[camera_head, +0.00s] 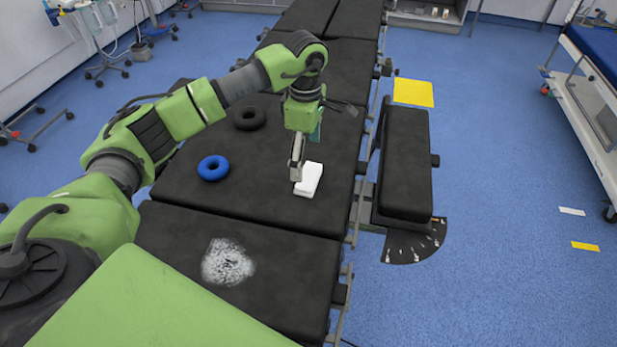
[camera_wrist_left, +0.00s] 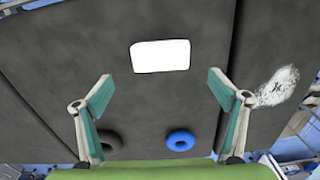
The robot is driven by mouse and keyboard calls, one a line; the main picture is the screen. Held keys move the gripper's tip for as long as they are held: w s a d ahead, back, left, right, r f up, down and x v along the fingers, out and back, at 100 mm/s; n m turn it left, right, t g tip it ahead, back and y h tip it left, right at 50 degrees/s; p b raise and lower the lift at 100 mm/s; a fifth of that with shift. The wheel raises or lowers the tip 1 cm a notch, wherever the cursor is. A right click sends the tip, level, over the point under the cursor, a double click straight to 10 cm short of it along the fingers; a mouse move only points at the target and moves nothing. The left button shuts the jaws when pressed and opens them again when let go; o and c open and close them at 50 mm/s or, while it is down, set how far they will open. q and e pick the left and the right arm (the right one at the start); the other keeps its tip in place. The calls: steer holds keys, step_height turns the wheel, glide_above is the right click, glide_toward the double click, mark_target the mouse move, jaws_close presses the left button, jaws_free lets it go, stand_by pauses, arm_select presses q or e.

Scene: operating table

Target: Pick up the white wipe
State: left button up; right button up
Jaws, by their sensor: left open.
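The white wipe (camera_head: 309,181) is a small white block lying flat on the black operating table (camera_head: 255,205), near its right edge in the head view. In the left wrist view the wipe (camera_wrist_left: 161,56) lies ahead of the fingertips, roughly centred between them. My left gripper (camera_head: 297,172) points down just left of the wipe in the head view. In the left wrist view its two teal fingers (camera_wrist_left: 160,84) are spread apart with nothing between them. My right gripper is in neither view.
A blue ring (camera_head: 213,168) and a black ring (camera_head: 249,118) lie on the table to the left of the wipe. A whitish speckled patch (camera_head: 228,262) marks the near section. A padded black side board (camera_head: 405,165) stands right of the table.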

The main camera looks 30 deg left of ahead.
mark_target(308, 175)
arm_select(q)
steer(key=shift+d+f+p, duration=0.2)
steer(key=shift+f+p, duration=0.15)
steer(key=shift+f, duration=1.2)
steer(key=shift+d+f+p, duration=0.15)
steer(key=shift+f+p, duration=0.2)
steer(key=shift+f, duration=1.2)
steer(key=c, duration=1)
